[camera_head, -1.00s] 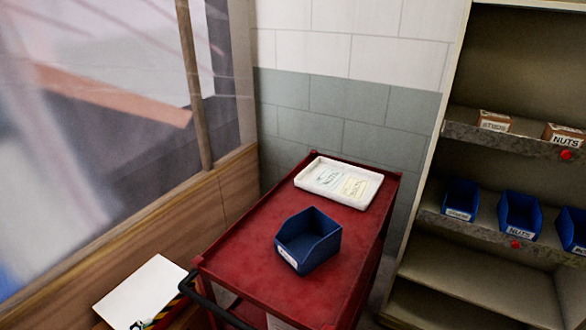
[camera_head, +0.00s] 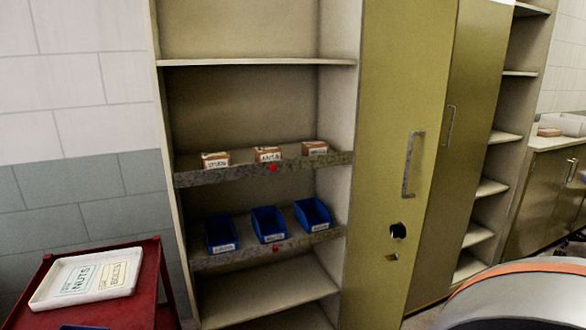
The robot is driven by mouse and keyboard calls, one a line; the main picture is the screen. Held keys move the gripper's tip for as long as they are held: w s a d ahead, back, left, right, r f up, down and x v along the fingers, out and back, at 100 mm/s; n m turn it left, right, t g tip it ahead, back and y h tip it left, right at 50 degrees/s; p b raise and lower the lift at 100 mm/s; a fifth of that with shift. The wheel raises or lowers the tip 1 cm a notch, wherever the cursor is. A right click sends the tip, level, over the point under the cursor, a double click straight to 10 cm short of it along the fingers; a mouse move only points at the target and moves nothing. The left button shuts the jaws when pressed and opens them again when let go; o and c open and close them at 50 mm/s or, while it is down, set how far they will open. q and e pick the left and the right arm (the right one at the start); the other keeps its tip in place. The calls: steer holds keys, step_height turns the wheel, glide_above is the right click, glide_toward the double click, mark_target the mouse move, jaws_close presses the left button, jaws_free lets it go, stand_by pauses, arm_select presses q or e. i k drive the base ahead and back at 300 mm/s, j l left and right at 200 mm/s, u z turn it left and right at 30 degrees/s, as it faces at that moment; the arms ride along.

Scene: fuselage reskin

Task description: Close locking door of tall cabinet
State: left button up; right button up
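The tall cabinet (camera_head: 338,200) stands open at its left part, with its shelves in plain view. An olive door panel (camera_head: 375,150) is to the right of the open shelves and does not cover them. It has a grey bar handle (camera_head: 408,165), with a dark round lock-like fitting (camera_head: 397,230) below it. A second olive panel (camera_head: 470,60) with a thin handle stands further right. I cannot tell how the panels are mounted. Neither gripper is in view.
The shelves hold several small boxes (camera_head: 268,154) and blue bins (camera_head: 268,224). A red cart (camera_head: 145,295) with a white tray (camera_head: 87,278) stands close at the cabinet's lower left. More open shelves (camera_head: 492,187) and a counter (camera_head: 548,141) are at the right.

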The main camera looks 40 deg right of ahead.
mark_target(408, 46)
steer(key=l+z, duration=0.6)
steer(key=z, duration=0.55)
steer(key=k+j+z, duration=0.1)
steer(key=j+z, duration=0.15)
steer(key=z, duration=0.15)
steer(key=k+j+z, duration=0.15)
steer(key=z, duration=0.2)
steer(key=k+l+u, duration=0.1)
steer(key=u, duration=0.3)
steer(key=k+l+u, duration=0.15)
steer(key=u, duration=0.25)
